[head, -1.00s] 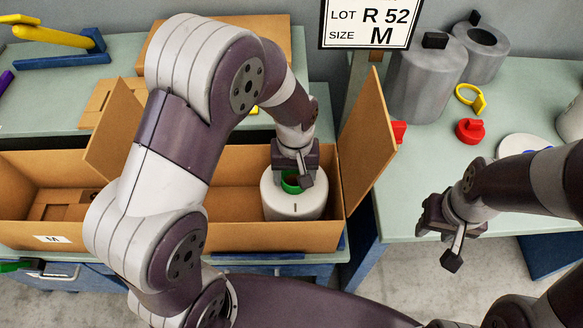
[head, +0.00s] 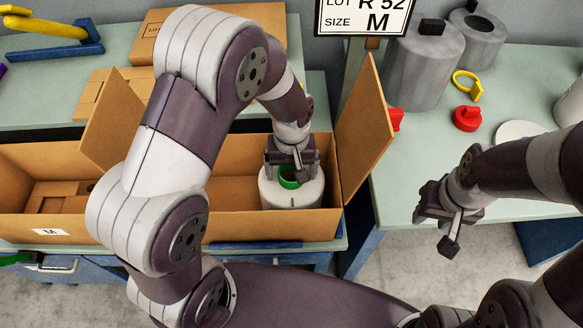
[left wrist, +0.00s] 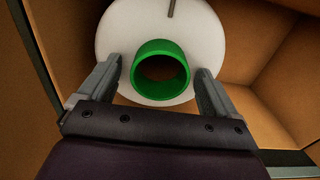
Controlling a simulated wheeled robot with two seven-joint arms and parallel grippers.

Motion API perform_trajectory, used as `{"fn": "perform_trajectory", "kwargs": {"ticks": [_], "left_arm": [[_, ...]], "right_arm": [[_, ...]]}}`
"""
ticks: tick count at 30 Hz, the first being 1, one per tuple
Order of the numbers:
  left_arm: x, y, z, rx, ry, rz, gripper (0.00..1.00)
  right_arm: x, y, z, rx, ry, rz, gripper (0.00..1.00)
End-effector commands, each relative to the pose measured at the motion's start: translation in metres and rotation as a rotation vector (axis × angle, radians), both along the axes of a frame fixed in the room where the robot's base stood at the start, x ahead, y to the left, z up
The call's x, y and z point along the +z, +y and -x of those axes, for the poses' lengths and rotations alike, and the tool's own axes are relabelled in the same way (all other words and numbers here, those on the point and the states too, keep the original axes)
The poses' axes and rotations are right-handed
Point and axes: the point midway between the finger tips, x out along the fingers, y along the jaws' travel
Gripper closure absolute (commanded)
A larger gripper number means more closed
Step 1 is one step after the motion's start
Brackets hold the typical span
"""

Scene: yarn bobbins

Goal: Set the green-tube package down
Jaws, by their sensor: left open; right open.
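The green-tube package is a white round bobbin (head: 291,193) with a green tube (head: 288,178) at its centre. It stands upright in the right end of the open cardboard box (head: 240,227). In the left wrist view the white bobbin (left wrist: 205,40) lies below the fingers, its green tube (left wrist: 160,70) between them. My left gripper (head: 292,168) is just above the package, and in the left wrist view (left wrist: 158,88) its fingers are open, one on each side of the tube with gaps. My right gripper (head: 448,228) is open and empty, away to the right by the table edge.
Box flaps (head: 364,130) stand up beside my left arm. A sign (head: 366,17) rises behind the box. Grey cylinders (head: 424,65), a red knob-like piece (head: 467,118) and a yellow ring (head: 467,84) stand on the right table. A flat carton (head: 57,196) lies in the box's left end.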

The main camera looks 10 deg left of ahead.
Motion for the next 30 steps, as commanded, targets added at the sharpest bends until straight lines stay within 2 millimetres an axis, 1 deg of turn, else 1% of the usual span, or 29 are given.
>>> {"fn": "perform_trajectory", "kwargs": {"ticks": [2,9,12,15,17,19,21,24,27,30], "left_arm": [[0.015,0.0,-0.001,0.0,-0.006,0.002,0.08],[0.079,0.0,-0.002,0.0,-0.007,0.001,0.08],[0.1,0.0,-0.001,0.0,-0.006,0.002,0.08],[0.113,0.0,-0.001,0.0,-0.003,0.0,0.08],[0.116,0.003,0.002,-0.009,-0.006,0.002,0.08],[0.115,0.018,0.014,-0.051,-0.02,0.004,0.08],[0.109,0.038,0.034,-0.12,-0.048,0.005,0.08],[0.101,0.06,0.062,-0.217,-0.091,-0.001,0.08],[0.095,0.071,0.082,-0.279,-0.116,-0.009,0.08],[0.093,0.073,0.087,-0.301,-0.123,-0.013,0.08]], "right_arm": [[0.003,0.0,0.0,0.0,0.0,0.0,0.57],[0.009,0.0,0.0,0.0,0.0,0.0,0.57],[0.01,0.0,0.0,0.0,0.0,0.0,0.57],[0.011,0.0,0.0,0.0,0.0,0.0,0.57],[0.011,0.0,0.0,0.0,0.0,0.0,0.57],[0.011,0.0,0.0,0.0,0.0,0.0,0.57],[0.011,0.0,0.0,0.0,0.0,0.0,0.57],[0.011,0.0,0.0,0.0,0.0,0.0,0.57],[0.011,0.0,0.0,0.0,0.0,0.0,0.57],[0.011,0.0,0.0,0.0,0.0,0.0,0.57]]}}
